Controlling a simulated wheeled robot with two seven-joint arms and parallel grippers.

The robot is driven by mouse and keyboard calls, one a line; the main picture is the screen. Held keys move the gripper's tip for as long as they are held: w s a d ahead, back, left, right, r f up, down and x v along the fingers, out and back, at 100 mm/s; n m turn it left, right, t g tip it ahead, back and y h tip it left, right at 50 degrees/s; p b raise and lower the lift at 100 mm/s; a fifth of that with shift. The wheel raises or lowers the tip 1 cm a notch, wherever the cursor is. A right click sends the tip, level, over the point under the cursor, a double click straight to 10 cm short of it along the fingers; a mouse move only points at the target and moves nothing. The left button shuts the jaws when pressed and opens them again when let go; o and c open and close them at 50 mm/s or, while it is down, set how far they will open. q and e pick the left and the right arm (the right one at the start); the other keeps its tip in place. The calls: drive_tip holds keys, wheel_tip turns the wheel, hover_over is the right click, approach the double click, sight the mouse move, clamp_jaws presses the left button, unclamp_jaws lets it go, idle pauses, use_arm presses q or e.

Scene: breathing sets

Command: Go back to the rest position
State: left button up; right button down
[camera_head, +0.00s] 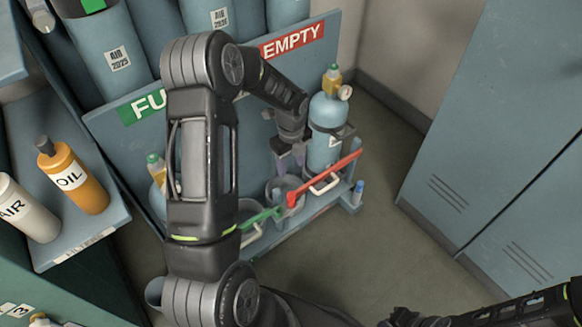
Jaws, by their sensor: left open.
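My left arm rises from the bottom and bends over to the right. Its gripper (286,162) points down, open, just left of a blue cylinder (325,128) with a yellow and white valve. The cylinder stands upright in the rack's right bay, beside a red lever (330,178). The picture does not show clearly whether the fingers touch anything. My right arm's dark links show at the bottom right, but I cannot make out a right gripper there.
The blue rack (258,150) carries an EMPTY sign (292,40) and a green lever (262,217). Another cylinder (155,170) is partly hidden behind my left arm. An orange oil bottle (72,178) stands on the left shelf. Grey lockers (490,130) stand right; floor between is clear.

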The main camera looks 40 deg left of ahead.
idle(0.5)
use_arm(q)
drive_tip(key=s+d+f+n+t+h, duration=0.1)
drive_tip(key=d+f+n+t, duration=0.15)
drive_tip(key=d+n, duration=0.5)
drive_tip(key=d+f+n+t+h, duration=0.15)
drive_tip(key=d+f+n, duration=0.25)
drive_tip(key=d+n, duration=0.4)
drive_tip(key=s+d+f+n+g+h, duration=0.1)
drive_tip(key=s+d+f+n+g, duration=0.2)
drive_tip(key=s+d, duration=0.55)
drive_tip(key=s+d+f+n+h, duration=0.15)
drive_tip(key=s+d+n, duration=0.4)
drive_tip(key=s, duration=0.65)
wheel_tip(320, 180, up, 17)
drive_tip(key=p, duration=1.7)
drive_tip(key=shift+w+d+f+m+y, duration=0.2)
drive_tip(key=shift+w+m+y, duration=0.15)
drive_tip(key=shift+m+y, duration=0.05)
